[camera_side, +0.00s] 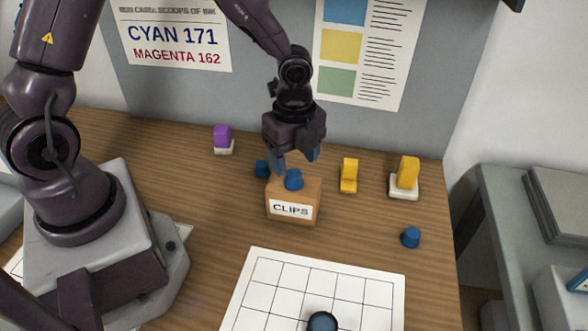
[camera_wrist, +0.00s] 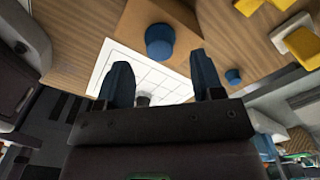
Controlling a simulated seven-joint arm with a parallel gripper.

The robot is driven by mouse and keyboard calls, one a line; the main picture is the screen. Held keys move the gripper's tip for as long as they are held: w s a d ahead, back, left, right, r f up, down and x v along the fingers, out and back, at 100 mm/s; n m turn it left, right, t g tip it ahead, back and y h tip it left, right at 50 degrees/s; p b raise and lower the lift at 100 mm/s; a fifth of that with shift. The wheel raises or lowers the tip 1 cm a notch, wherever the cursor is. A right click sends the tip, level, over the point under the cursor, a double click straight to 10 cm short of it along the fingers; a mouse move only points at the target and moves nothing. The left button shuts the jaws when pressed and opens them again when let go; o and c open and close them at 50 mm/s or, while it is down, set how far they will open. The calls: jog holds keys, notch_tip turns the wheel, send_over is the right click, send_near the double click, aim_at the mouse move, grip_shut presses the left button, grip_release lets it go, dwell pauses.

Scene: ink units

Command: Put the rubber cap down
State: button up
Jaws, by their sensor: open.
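A blue rubber cap (camera_side: 293,180) rests on top of the brown box labelled CLIPS (camera_side: 270,197). My gripper (camera_side: 295,161) is open just above this cap, fingers pointing down and apart, with nothing held. In the wrist view the cap (camera_wrist: 160,41) shows beyond the two open fingertips (camera_wrist: 160,62), near the box top's edge. A second blue cap (camera_side: 262,169) stands on the table behind the box's left side. A third blue cap (camera_side: 411,237) stands at the table's right. Which cap the task means, I cannot tell.
Yellow pieces (camera_side: 349,176) (camera_side: 408,171) stand right of the box, one on a white base. A purple block (camera_side: 222,136) is at the back left. Table between box and right cap is clear.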

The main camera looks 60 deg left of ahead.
aim_at(295, 172)
notch_tip(295, 172, up, 7)
jog(key=s+a+r+n+t, duration=0.4)
jog(key=s+r+n, duration=1)
jog(key=n, duration=0.4)
jog(key=shift+s+r+t, duration=0.4)
jog(key=shift+r+t, duration=0.15)
jog(key=shift+t, duration=0.25)
